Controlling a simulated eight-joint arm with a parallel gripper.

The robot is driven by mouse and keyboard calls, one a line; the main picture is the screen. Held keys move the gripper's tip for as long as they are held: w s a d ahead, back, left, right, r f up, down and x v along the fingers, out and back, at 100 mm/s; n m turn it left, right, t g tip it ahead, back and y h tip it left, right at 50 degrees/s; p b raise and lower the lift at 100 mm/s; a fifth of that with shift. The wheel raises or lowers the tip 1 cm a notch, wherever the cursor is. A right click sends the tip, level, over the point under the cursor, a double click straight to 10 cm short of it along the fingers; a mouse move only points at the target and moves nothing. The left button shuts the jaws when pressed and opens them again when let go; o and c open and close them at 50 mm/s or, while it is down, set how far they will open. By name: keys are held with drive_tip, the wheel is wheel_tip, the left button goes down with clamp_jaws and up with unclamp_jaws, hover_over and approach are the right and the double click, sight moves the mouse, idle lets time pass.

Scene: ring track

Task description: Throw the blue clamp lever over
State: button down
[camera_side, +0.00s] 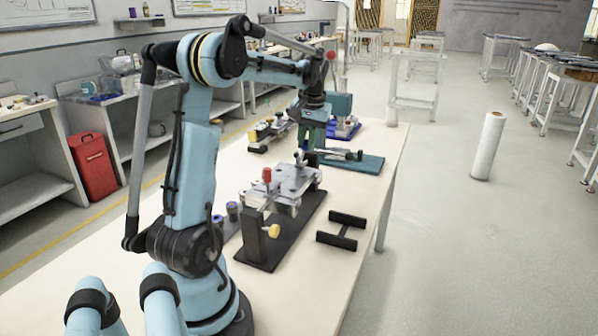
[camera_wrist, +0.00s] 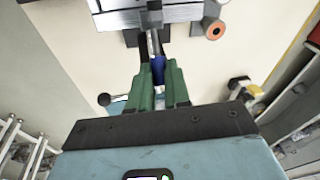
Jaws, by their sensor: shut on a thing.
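The blue clamp lever (camera_wrist: 157,70) sits between the green fingers of my gripper (camera_wrist: 159,84) in the wrist view, and the fingers are shut on it. Its metal rod runs from the blue grip up to the grey metal fixture (camera_wrist: 120,18). In the side view my gripper (camera_side: 311,140) points down at the far end of the fixture (camera_side: 285,182). Only a little of the blue lever (camera_side: 309,158) shows below the fingers there. The fingers hide part of the grip.
The fixture stands on a black base (camera_side: 262,252) with a red-knobbed lever (camera_side: 267,175) and a yellow knob (camera_side: 274,230). A black H-shaped piece (camera_side: 342,230) lies to its right. A green base with a clamp (camera_side: 358,163) stands close behind. The near right tabletop is clear.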

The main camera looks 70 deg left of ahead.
drive_tip(key=shift+s+d+r+t+y, duration=0.3)
drive_tip(key=shift+s+d+t+y, duration=0.15)
drive_tip(key=shift+t+y, duration=0.5)
drive_tip(key=shift+s+d+r+t+y, duration=0.25)
drive_tip(key=shift+s+d+t+y, duration=0.15)
drive_tip(key=shift+t+y, duration=0.5)
drive_tip(key=c, duration=1.1)
unclamp_jaws()
drive_tip(key=v, duration=1.2)
drive_tip(key=shift+d, duration=0.1)
